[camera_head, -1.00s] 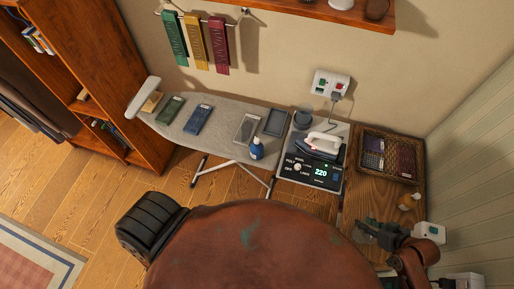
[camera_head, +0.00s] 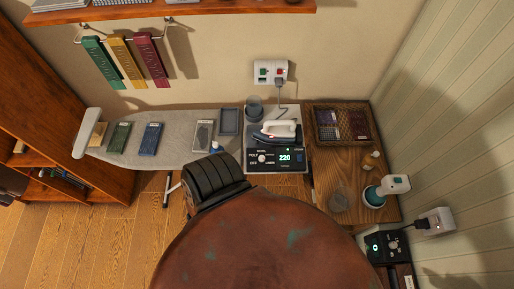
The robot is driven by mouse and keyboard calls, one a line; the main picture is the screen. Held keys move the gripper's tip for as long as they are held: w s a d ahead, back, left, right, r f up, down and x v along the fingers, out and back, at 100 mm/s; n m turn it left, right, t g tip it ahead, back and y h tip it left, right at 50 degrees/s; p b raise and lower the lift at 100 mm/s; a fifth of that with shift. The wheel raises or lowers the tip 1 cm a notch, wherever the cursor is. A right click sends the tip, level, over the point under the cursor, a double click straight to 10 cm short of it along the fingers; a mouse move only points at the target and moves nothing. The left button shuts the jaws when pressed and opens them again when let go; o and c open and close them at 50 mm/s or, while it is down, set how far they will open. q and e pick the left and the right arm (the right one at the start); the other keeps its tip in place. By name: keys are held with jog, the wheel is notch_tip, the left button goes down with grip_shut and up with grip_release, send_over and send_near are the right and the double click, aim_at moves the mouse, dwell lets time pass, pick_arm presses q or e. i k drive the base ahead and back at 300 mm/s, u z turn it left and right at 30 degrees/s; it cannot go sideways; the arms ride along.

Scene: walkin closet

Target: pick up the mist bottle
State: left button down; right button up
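The small blue bottle (camera_head: 214,147), which looks like the mist bottle, stands at the front edge of the grey ironing board (camera_head: 180,128), left of the iron station. Only its upper part shows; my own dark ribbed wheel hides the rest. Neither of my grippers is in view.
Folded cloths (camera_head: 151,138) and a grey cup (camera_head: 254,106) are nearby.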

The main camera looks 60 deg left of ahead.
aim_at(213, 150)
jog(key=z, duration=0.4)
jog(key=k, duration=1.8)
jog(key=u, duration=2.35)
jog(key=i, duration=1)
